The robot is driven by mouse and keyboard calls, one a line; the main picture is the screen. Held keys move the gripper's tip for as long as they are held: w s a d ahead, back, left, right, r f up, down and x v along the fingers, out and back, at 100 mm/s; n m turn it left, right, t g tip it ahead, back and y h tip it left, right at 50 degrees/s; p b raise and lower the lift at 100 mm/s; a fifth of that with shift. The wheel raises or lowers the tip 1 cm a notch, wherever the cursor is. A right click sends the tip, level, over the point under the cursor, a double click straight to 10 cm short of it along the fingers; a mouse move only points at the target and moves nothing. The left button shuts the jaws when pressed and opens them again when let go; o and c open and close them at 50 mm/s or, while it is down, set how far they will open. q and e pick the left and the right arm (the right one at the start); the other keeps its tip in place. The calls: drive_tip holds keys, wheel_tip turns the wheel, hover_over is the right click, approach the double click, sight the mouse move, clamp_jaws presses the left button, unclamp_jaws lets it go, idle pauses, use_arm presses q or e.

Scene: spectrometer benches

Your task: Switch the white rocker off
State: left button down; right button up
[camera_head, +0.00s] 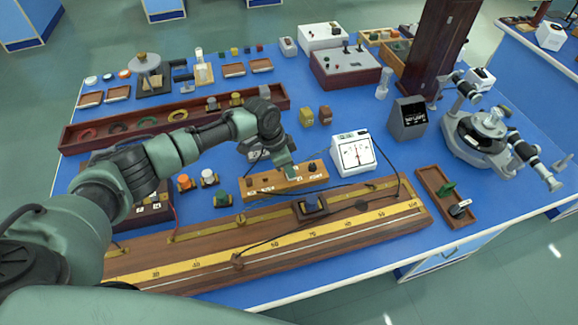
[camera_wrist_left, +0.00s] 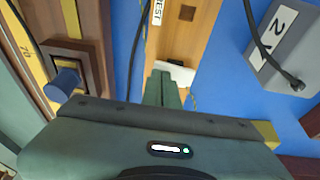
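The white rocker (camera_wrist_left: 178,74) shows in the left wrist view on a light wooden block (camera_wrist_left: 196,25). In the head view the block (camera_head: 262,184) lies behind the long scale board, and my gripper hides the rocker. My left gripper (camera_wrist_left: 165,76) has its two green fingers together with nothing between them. Its tips are right at the rocker and cover part of it; I cannot tell whether they touch. In the head view the left gripper (camera_head: 290,170) points down over the block. My right gripper is not in view.
The long board with a yellow scale (camera_head: 330,228) and a blue-knobbed slider (camera_head: 310,205) lies in front. A white dial meter (camera_head: 354,154) stands right of the block. A grey box (camera_wrist_left: 285,45) marked 2 V and dark cables are close by.

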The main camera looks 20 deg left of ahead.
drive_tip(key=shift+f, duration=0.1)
use_arm(q)
drive_tip(key=shift+w+a+r+b, duration=0.1)
drive_tip(key=shift+w+a+b, duration=0.35)
drive_tip(key=shift+w, duration=0.25)
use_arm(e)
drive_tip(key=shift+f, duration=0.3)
use_arm(q)
drive_tip(key=shift+r, duration=0.1)
drive_tip(key=r+p, duration=0.4)
drive_tip(key=p, duration=0.1)
drive_tip(key=shift+s+d+r, duration=0.2)
drive_tip(key=shift+s+r, duration=0.1)
drive_tip(key=shift+r, duration=0.1)
drive_tip(key=s+a+r+b, duration=0.1)
drive_tip(key=s+r+b, duration=0.1)
drive_tip(key=r, duration=0.6)
drive_tip(key=shift+s+a+r+b, duration=0.15)
drive_tip(key=shift+s+r+b, duration=0.15)
drive_tip(key=shift+s, duration=0.35)
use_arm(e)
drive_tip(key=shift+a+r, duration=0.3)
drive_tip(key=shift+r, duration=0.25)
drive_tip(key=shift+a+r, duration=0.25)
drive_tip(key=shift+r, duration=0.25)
use_arm(q)
drive_tip(key=shift+f, duration=0.1)
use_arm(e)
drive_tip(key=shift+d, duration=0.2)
